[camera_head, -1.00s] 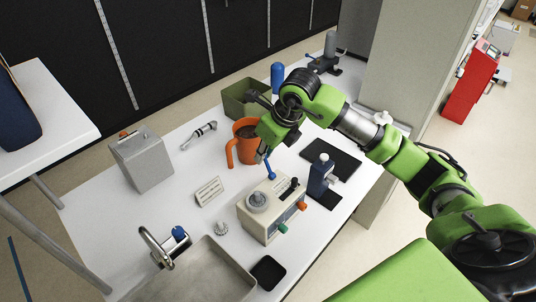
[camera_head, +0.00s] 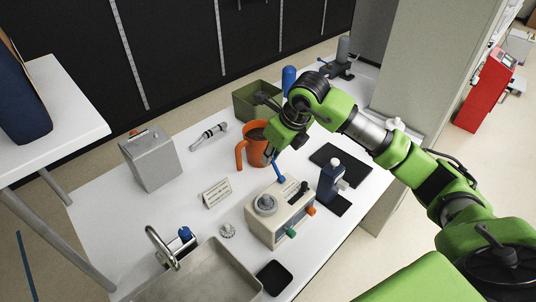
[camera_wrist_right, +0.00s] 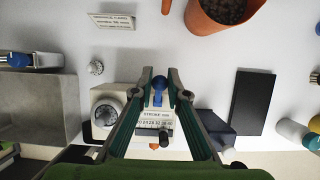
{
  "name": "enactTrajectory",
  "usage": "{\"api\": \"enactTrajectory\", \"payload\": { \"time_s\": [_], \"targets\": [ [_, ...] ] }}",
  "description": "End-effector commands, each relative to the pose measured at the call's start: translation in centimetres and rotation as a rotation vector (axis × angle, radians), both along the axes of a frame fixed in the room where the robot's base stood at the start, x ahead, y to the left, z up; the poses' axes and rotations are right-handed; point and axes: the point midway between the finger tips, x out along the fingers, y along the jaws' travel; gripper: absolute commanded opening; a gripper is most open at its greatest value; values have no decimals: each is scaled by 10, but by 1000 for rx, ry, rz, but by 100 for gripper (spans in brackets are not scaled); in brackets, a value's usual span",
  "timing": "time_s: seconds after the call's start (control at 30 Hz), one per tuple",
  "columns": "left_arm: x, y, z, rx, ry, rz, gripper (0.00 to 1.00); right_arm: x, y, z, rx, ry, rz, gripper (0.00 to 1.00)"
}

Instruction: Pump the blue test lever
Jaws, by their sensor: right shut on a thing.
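The blue lever (camera_head: 280,178) stands up from the top of a beige test box (camera_head: 280,222) on the white table. The box has a grey round dial, a black knob, and green and orange knobs at its front. My right gripper (camera_head: 271,156) reaches down from behind the box with its fingertips at the lever's upper end. In the right wrist view, the two fingers (camera_wrist_right: 159,86) close around the blue lever (camera_wrist_right: 158,97), with the box's printed label just below. The fingers partly hide the lever in the head view. My left gripper is out of view.
An orange jug (camera_head: 254,147) stands close behind the gripper, with a green bin (camera_head: 251,104) beyond. A dark blue bottle (camera_head: 329,183) is right of the box. A sink (camera_head: 212,272), small sign (camera_head: 216,193) and grey canister (camera_head: 152,162) are to the left.

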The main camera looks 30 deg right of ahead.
Motion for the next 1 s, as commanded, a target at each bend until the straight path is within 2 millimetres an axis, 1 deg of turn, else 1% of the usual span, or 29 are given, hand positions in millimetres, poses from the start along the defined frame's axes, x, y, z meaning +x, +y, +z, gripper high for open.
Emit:
{"api": "enactTrajectory", "payload": {
  "time_s": [0.03,0.13,0.47,0.73,0.93,0.97,1.0],
  "targets": [
    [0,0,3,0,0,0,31,-5,-3,5,-4,1,0,1],
    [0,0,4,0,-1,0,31,-10,-4,7,-5,2,-1,1],
    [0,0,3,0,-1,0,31,-13,-5,6,-5,5,-1,1],
    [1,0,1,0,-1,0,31,-35,-13,11,-6,7,0,1],
    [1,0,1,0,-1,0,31,-36,-13,12,-5,8,-1,1],
    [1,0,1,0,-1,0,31,-36,-13,12,-5,8,-1,17],
    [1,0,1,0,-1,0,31,-36,-13,12,-4,7,-1,27]
  ]
}}
